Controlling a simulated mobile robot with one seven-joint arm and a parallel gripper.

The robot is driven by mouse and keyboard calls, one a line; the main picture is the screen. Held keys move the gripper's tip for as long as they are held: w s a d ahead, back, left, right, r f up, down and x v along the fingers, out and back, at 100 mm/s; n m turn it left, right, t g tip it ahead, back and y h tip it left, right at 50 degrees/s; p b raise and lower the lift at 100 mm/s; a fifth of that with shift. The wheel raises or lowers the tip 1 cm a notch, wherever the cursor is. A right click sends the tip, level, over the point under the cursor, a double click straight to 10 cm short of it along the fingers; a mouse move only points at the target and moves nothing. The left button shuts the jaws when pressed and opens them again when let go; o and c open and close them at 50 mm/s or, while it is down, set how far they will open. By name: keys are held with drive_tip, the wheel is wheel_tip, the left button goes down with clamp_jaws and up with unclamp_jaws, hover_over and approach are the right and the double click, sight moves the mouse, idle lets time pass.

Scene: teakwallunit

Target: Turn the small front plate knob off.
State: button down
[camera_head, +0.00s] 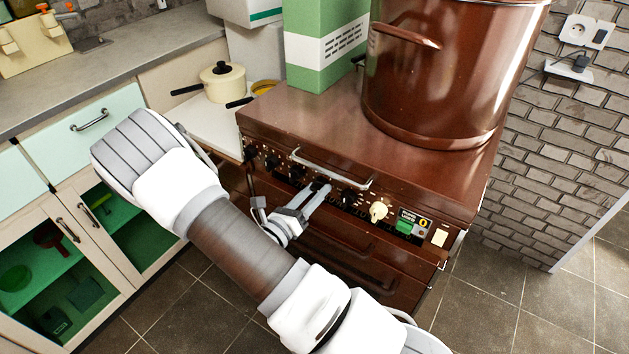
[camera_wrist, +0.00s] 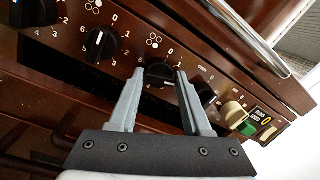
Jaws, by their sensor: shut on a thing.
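The brown stove's front panel (camera_head: 335,196) carries a row of black knobs. In the wrist view, one black knob (camera_wrist: 160,76) sits between my fingertips, with a circle symbol and a 0 above it. My gripper (camera_wrist: 160,73) is shut on this knob, one finger on each side. In the head view my gripper (camera_head: 324,188) reaches the panel just below the metal handle bar. The fingers partly hide the knob, and its exact pointer angle is hard to read. I cannot tell from the markings whether this is the small front plate's knob.
Another black knob (camera_wrist: 100,43) lies left of the held one; a black knob (camera_wrist: 207,95) and a cream knob (camera_wrist: 232,112) lie right. A metal handle bar (camera_head: 331,170) runs above the knobs. A large brown pot (camera_head: 440,85) and green box (camera_head: 322,50) stand on top.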

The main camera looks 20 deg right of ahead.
drive_tip(key=n+p, duration=0.3)
drive_tip(key=n, duration=0.1)
drive_tip(key=shift+a+r, duration=0.1)
drive_tip(key=shift+r, duration=0.05)
drive_tip(key=n+p, duration=0.3)
drive_tip(key=shift+n+t, duration=0.4)
drive_tip(key=shift+s+f+n+y+p, duration=0.2)
drive_tip(key=shift+n+p, duration=0.7)
drive_tip(key=shift+n, duration=1.1)
drive_tip(key=shift+w+f+n+y+p, duration=0.1)
drive_tip(key=shift+n+y+p, duration=0.2)
drive_tip(key=shift+n+p, duration=1.15)
drive_tip(key=shift+s+n+b, duration=0.1)
drive_tip(key=shift+n+b, duration=0.4)
drive_tip(key=shift+n, duration=0.25)
drive_tip(key=c, duration=0.6)
unclamp_jaws()
drive_tip(key=shift+o, duration=1)
drive_tip(key=shift+r, duration=0.1)
